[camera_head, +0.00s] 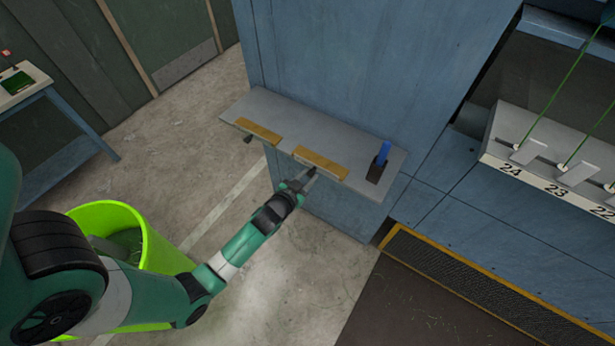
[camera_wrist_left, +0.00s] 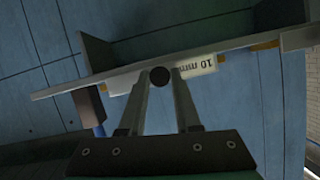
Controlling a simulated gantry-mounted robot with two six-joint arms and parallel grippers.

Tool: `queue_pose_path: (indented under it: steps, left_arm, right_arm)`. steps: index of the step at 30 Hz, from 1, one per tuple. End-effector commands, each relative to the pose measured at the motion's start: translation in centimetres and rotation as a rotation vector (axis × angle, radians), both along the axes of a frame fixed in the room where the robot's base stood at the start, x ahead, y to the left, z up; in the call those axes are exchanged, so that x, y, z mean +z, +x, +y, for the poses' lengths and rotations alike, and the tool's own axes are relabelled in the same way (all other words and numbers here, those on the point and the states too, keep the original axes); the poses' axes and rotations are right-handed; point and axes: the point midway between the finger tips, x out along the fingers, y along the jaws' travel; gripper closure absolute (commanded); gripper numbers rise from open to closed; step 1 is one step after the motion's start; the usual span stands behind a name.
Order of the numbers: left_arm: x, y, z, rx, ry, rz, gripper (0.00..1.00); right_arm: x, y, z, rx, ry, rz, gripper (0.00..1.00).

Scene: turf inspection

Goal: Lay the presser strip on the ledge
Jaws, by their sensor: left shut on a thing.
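The grey ledge (camera_head: 300,127) juts from the blue wall, and its edge also shows in the left wrist view (camera_wrist_left: 240,45). A tan strip with a pale front face (camera_head: 320,164) lies along the ledge's front edge. In the left wrist view this strip (camera_wrist_left: 200,65) reads "10 mm", upside down. My left gripper (camera_head: 308,178) is just in front of it, shut on a small dark round knob (camera_wrist_left: 160,77) at the strip's front. The fingers hide the strip's middle. I cannot tell whether its underside touches the ledge. My right gripper is not in view.
A second yellow strip (camera_head: 257,131) lies on the ledge's left part, with a dark knob (camera_head: 247,138) at its front. A dark holder with a blue item (camera_head: 383,154) stands at the right end. A lime bin (camera_head: 160,255) is on the floor.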

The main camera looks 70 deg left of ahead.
Motion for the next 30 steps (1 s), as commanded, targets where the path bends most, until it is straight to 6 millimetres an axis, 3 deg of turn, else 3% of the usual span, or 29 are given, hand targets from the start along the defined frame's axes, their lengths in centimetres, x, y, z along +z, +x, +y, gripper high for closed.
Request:
queue_pose_path:
  steps: [19,20,21,25,30]
  left_arm:
    - [-0.26,0.05,0.01,0.000,0.002,-0.002,1.00]
    - [-0.26,0.05,0.01,0.000,0.002,-0.002,0.65]
    - [-0.28,0.05,0.01,0.000,0.002,-0.002,0.58]
    - [-0.31,0.03,0.01,0.000,0.001,-0.002,0.34]
    - [-0.35,0.01,0.00,0.000,0.001,-0.001,0.33]
  right_arm:
    - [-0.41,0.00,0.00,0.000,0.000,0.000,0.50]
    - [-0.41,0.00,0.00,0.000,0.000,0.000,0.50]
    - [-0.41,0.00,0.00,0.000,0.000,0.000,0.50]
    - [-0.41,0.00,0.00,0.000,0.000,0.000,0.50]
    - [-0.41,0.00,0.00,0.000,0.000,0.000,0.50]
